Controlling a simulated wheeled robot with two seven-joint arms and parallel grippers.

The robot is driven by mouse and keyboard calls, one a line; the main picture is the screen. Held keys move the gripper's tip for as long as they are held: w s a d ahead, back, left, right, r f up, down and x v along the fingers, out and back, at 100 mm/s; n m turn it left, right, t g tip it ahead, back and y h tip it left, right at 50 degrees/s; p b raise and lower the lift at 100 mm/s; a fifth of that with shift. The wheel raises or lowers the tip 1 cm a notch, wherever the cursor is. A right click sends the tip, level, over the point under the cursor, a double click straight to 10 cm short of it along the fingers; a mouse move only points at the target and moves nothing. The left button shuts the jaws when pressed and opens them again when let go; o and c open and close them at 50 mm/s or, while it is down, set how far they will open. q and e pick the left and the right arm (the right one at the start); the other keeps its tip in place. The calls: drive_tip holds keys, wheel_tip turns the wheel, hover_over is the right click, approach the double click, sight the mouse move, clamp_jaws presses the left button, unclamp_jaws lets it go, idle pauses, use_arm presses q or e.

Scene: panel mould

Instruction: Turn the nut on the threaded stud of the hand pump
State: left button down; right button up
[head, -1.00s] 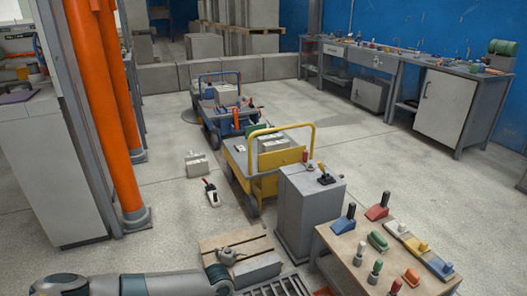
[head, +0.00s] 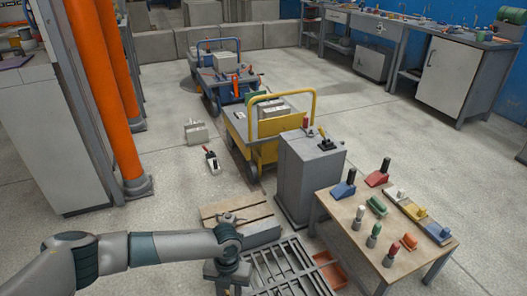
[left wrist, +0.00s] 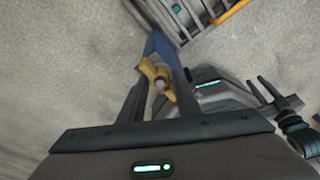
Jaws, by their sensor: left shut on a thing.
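In the left wrist view, my left gripper (left wrist: 158,92) is shut on a brass-yellow nut (left wrist: 146,68) with wing-like lobes. A grey round end, seemingly the stud (left wrist: 160,83), shows at its middle. A blue part (left wrist: 158,44) lies just beyond the nut; I cannot tell whether it belongs to the hand pump. In the head view, my left arm comes in from the left and its gripper (head: 228,276) points down beside the floor grating. The nut is hidden there, and I cannot make out the pump.
The slatted grating (head: 283,268) lies right of my left gripper, with an orange tray (head: 331,270) beside it. Behind are a wooden board (head: 255,211) and a grey cabinet (head: 305,180). A table (head: 345,207) with coloured handled pieces stands at right. Open floor lies farther back.

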use_arm(q)
drive_tip(key=shift+m, duration=0.4)
drive_tip(key=shift+m+b, duration=0.35)
drive_tip(key=shift+m, duration=0.75)
drive_tip(key=shift+m+y, duration=0.3)
drive_tip(key=shift+m, duration=0.3)
drive_tip(key=c, duration=1.2)
unclamp_jaws()
drive_tip(key=shift+d, duration=0.1)
drive_tip(key=shift+n, duration=0.3)
